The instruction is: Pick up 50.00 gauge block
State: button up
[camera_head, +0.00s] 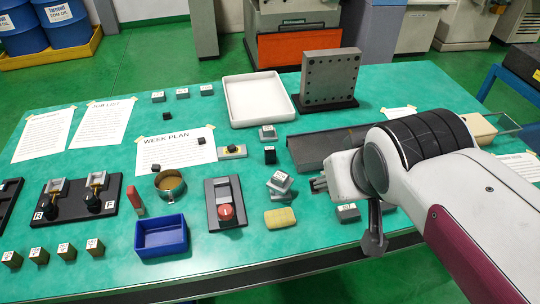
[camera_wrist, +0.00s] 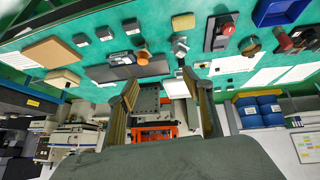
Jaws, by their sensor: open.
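Several small labelled blocks are on the green table, and their labels are too small to read, so I cannot tell which is the 50.00 gauge block. Grey blocks stand in a back row (camera_head: 182,93), near the white tray (camera_head: 268,132), and in a tilted-looking group (camera_head: 279,184) left of my gripper. Another grey block (camera_head: 347,212) lies partly behind my arm. Brass-coloured blocks (camera_head: 66,251) stand along the front left.
A grey angle plate (camera_head: 330,77) stands at the back beside the white tray (camera_head: 232,101). A dark grey slab (camera_head: 315,152) lies near my gripper. A red-button box (camera_head: 225,211), blue bin (camera_head: 161,235) and yellow sponge (camera_head: 280,217) are toward the front.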

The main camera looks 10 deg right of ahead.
jog(key=w+d+r+n+t+h, duration=0.15)
jog(key=w+d+r, duration=0.25)
jog(key=w, duration=0.7)
jog(key=w+d+r+t+h, duration=0.1)
jog(key=w+d+r+t, duration=0.3)
jog(key=w, duration=0.7)
jog(key=w+d+f+n+t+y, duration=0.1)
jog(key=w+d+n+t+y, duration=0.2)
jog(key=w, duration=1.1)
jog(key=w+f+n+g+y, duration=0.1)
jog(key=w+f+n+y, duration=0.2)
jog(key=w+f, duration=0.2)
jog(key=n+g+y, duration=0.5)
jog(key=g+y, duration=0.3)
jog(key=y, duration=0.2)
send_near(293, 155)
jog(key=w+a+r, duration=0.2)
jog(key=a, duration=0.1)
jog(key=shift+w+a+r, duration=0.1)
jog(key=shift+r, duration=0.3)
jog(key=shift+s+f+n, duration=0.25)
jog(key=shift+s+f, duration=0.05)
jog(key=shift+g, duration=0.25)
jog(key=shift+x, duration=3.05)
